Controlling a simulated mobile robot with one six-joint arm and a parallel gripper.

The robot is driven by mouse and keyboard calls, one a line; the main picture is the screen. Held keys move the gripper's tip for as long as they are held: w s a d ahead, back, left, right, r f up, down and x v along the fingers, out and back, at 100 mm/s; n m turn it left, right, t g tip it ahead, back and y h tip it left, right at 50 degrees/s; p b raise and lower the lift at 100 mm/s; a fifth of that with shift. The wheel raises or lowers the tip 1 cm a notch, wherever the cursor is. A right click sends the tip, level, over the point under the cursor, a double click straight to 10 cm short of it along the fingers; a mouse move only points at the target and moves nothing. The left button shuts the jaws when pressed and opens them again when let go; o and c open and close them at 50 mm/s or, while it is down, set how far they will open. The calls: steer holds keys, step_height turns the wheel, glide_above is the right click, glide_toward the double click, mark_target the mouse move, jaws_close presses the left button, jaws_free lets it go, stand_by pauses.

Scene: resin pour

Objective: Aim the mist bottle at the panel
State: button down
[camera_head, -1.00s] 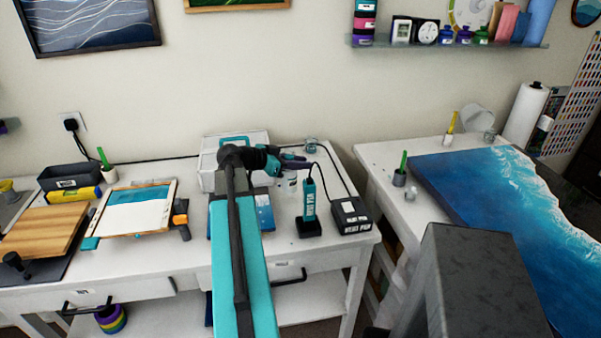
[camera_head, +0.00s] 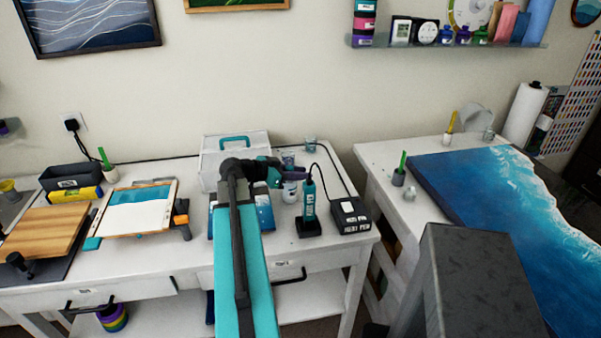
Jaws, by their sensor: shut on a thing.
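My gripper (camera_head: 293,172) is at the end of my teal arm, above the middle of the left bench. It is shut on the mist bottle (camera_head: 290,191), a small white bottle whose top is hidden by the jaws. I cannot tell whether the bottle touches the bench. A small blue panel (camera_head: 265,213) lies left of the bottle, partly hidden by my arm. A framed blue-and-white panel (camera_head: 138,212) lies further left. A large ocean-blue panel (camera_head: 490,205) lies on the right table.
A teal heat pen (camera_head: 309,204) stands in its holder just right of the bottle, beside its dark control box (camera_head: 350,215) with a cable. A white case (camera_head: 234,146) with a teal handle stands behind my arm. A gap separates bench and right table.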

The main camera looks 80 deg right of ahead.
steer(key=shift+f, duration=0.15)
steer(key=c, duration=1.5)
jaws_free()
steer(key=shift+r, duration=0.2)
steer(key=b+v, duration=0.3)
steer(key=v, duration=0.9)
steer(key=shift+f, duration=0.1)
